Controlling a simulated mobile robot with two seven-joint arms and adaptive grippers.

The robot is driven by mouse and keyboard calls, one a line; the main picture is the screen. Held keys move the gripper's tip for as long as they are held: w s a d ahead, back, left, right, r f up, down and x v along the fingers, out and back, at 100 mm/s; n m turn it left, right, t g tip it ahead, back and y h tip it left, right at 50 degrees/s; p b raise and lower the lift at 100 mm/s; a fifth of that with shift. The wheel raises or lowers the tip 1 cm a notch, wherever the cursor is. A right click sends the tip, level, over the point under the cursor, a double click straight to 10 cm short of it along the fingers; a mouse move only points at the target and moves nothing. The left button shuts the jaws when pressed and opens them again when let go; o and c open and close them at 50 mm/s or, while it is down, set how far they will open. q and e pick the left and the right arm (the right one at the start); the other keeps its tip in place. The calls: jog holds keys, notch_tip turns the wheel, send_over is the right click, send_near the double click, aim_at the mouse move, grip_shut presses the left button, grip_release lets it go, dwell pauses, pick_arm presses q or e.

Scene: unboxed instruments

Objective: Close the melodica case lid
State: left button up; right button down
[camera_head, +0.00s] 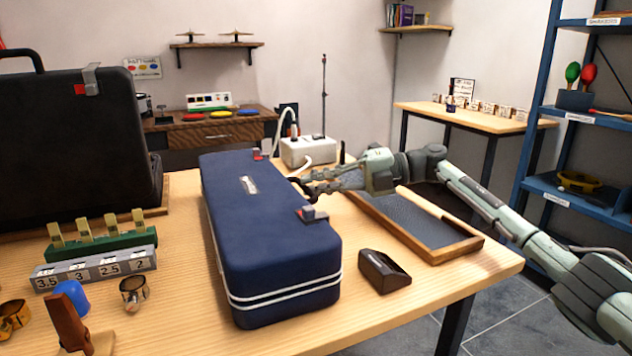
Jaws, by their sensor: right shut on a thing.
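The melodica case (265,235) is a long navy blue case with white piping, lying on the wooden table. Its lid (245,205) appears down flat, with a small label on top. One latch (312,214) with a red part shows at the near right edge, and another (258,154) at the far end. My right gripper (298,186) reaches in from the right to the case's right side, shut at about the middle of that side. What its fingertips hold is hard to see, probably the case's handle. My left gripper does not show.
A framed dark tray (468,247) lies right of the case, with a small dark wedge-shaped block (384,271) nearby. A big black case (70,150) stands at left.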

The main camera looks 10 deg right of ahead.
jog(key=shift+s+f, duration=0.1)
jog(key=shift+f, duration=0.85)
jog(key=c, duration=1.6)
grip_release()
jog(key=shift+f, duration=0.1)
jog(key=shift+r, duration=0.2)
jog(key=shift+d, duration=0.3)
jog(key=v, duration=1.1)
jog(key=shift+d+r, duration=0.25)
jog(key=shift+r, duration=0.1)
